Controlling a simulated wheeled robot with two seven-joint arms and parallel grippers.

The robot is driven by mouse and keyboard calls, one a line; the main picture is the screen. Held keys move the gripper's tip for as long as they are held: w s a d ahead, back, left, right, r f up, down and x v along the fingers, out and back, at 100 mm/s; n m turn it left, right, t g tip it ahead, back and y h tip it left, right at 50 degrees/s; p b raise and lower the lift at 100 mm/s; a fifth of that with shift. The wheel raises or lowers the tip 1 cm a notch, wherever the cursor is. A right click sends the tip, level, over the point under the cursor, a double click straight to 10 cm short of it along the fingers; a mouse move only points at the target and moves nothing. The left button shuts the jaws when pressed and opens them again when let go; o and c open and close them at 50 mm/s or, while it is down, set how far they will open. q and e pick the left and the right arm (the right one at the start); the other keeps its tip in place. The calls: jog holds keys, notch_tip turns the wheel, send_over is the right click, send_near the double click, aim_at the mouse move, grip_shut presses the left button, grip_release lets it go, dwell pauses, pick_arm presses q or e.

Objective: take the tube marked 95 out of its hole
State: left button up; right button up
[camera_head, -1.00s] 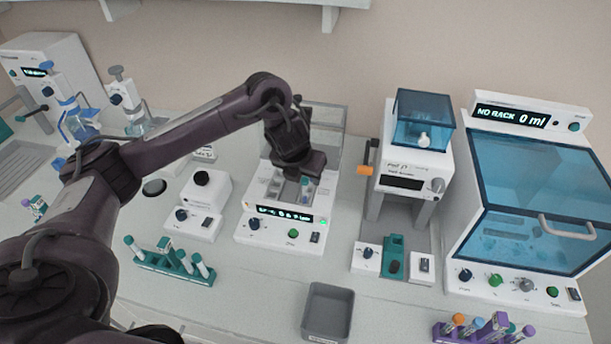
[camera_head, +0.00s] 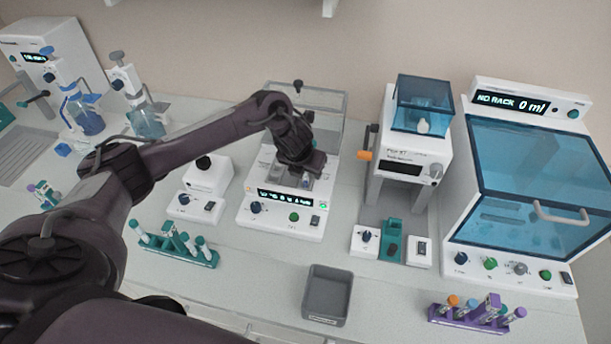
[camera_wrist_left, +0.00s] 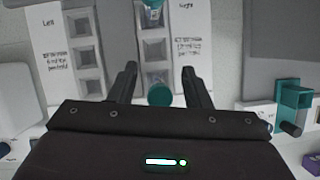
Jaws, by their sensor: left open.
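The white machine (camera_head: 280,213) with a lit display and a raised clear lid stands mid-bench in the head view. My left gripper (camera_head: 303,180) is over its hole block, pointing down. In the left wrist view, two columns of square holes lie under panels marked Left and Right. A teal-capped tube (camera_wrist_left: 159,94) is between the open fingers of my left gripper (camera_wrist_left: 160,82), apparently untouched. A second teal cap (camera_wrist_left: 152,4) shows farther up the same right-hand column. I cannot read a 95 on either tube. My right gripper is not in view.
A teal rack of tubes (camera_head: 176,251) stands front left and a purple rack (camera_head: 468,319) front right. A grey bin (camera_head: 327,295) is at the front. A white device with a blue box (camera_head: 423,104) and a blue-windowed cabinet (camera_head: 530,190) stand right.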

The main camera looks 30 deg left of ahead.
pick_arm(q)
jog(key=c, duration=0.9)
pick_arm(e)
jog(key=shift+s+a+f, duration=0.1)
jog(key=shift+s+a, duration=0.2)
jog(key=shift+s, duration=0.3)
pick_arm(q)
jog(key=shift+r, duration=0.2)
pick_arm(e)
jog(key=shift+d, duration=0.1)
